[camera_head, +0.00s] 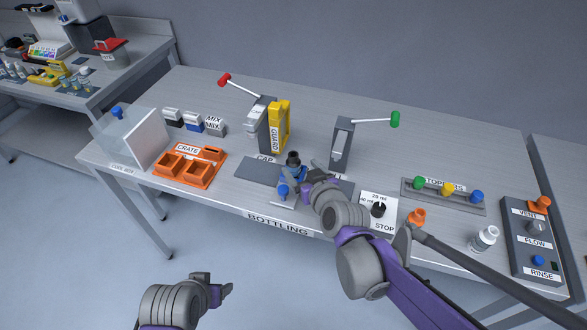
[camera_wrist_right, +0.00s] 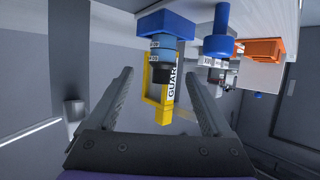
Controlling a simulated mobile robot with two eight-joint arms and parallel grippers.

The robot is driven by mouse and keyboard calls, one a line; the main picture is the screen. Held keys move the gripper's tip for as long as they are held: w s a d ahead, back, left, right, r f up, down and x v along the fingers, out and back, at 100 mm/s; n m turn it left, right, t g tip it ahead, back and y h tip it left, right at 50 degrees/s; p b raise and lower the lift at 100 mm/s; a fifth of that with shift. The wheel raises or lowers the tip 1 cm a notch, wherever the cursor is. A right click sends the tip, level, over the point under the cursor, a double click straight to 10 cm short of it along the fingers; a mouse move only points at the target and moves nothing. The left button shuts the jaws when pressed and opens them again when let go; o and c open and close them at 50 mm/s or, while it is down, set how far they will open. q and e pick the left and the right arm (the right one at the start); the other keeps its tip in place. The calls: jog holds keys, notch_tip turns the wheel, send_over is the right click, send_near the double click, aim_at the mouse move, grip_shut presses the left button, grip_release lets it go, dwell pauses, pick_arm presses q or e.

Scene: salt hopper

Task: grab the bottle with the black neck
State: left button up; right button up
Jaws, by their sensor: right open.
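The bottle with the black neck (camera_head: 293,159) stands upright in a blue holder (camera_head: 295,173) at the front middle of the bench. In the right wrist view the picture is turned over; the bottle's dark neck (camera_wrist_right: 161,64) points down from the blue holder (camera_wrist_right: 166,22). My right gripper (camera_head: 312,177) is just right of the bottle. In its wrist view the open, empty fingers (camera_wrist_right: 158,72) lie either side of the bottle's line, with the bottle beyond the tips. My left gripper (camera_head: 226,288) hangs low in front of the bench, with nothing seen in it.
A blue knob (camera_head: 283,190) sits in front of the holder. The yellow guard (camera_head: 280,126) and red-handled press stand behind, a green-handled lever (camera_head: 372,123) to the right. An orange crate (camera_head: 187,168) is left. A white bottle (camera_head: 484,238) stands at the right by the control panel (camera_head: 530,238).

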aim_at(296, 167)
jog(key=x, duration=0.6)
jog(key=shift+a+f, duration=0.15)
jog(key=shift+f, duration=0.3)
jog(key=shift+s, duration=0.1)
grip_shut()
